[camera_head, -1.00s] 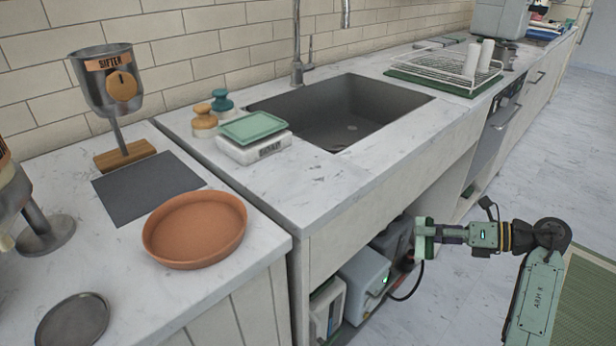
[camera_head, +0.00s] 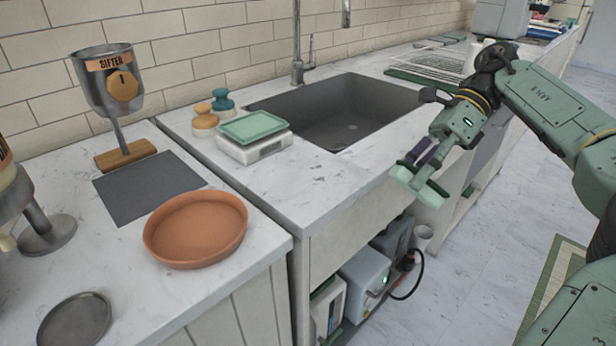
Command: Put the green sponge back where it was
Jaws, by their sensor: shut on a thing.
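My gripper (camera_head: 424,156) is shut on a pale green block (camera_head: 418,184), which I take to be the green sponge. The sponge is at the fingertips and stays partly covered by the dark fingers. Gripper and sponge are in the air in front of the sink counter's front edge, to the right of the sink (camera_head: 340,110) basin's near corner. From this view I cannot tell the exact gap between the sponge and the counter edge. The spot the sponge came from is not marked in these frames.
A white scale (camera_head: 255,148) with a green tray (camera_head: 252,126) stands left of the sink, near two stoppered jars (camera_head: 222,100). A dish rack (camera_head: 430,66) is beyond the sink. An open shelf below holds a grey box (camera_head: 366,271) and a cup (camera_head: 422,237). Marble counter front is bare.

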